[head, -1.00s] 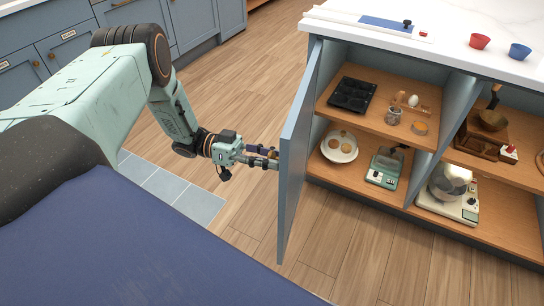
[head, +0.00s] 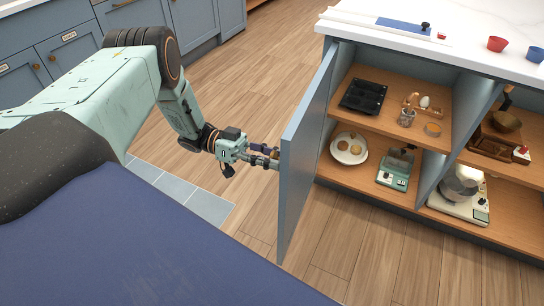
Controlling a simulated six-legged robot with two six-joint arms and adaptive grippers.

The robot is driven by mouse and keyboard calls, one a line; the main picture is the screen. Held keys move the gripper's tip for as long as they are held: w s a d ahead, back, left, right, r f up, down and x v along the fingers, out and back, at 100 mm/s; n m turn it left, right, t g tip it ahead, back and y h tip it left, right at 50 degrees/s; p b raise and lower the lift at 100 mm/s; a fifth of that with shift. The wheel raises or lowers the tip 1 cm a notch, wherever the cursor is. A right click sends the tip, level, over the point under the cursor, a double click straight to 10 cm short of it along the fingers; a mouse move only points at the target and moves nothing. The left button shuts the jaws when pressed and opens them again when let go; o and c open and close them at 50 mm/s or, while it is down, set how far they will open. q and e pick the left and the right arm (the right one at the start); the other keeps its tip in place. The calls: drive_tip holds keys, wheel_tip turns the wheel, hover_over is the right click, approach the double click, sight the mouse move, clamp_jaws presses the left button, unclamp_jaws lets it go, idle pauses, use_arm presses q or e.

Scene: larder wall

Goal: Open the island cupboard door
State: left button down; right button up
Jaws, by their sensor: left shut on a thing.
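The island cupboard door (head: 303,155) is a blue-grey panel standing open, swung out from the left end of the island cupboard (head: 455,66). My left gripper (head: 268,158) is at the door's outer face, near its free edge, with its fingers shut on the door's handle. The handle itself is mostly hidden by the fingers and the door. My right gripper is not in the head view.
Inside the cupboard are a dark baking tin (head: 363,96), a white plate (head: 349,149), a green scale (head: 395,171) and a mixer (head: 461,187). Red (head: 497,44) and blue (head: 534,54) bowls stand on the white worktop.

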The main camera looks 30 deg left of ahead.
use_arm(q)
drive_tip(key=shift+a, duration=0.1)
idle(0.5)
drive_tip(key=c, duration=0.9)
unclamp_jaws()
drive_tip(key=shift+a, duration=0.1)
drive_tip(key=a, duration=0.4)
drive_tip(key=s+a, duration=0.1)
drive_tip(key=a, duration=0.2)
drive_tip(key=s+a, duration=0.1)
drive_tip(key=a, duration=0.3)
drive_tip(key=shift+s+a, duration=0.1)
drive_tip(key=shift+a, duration=0.2)
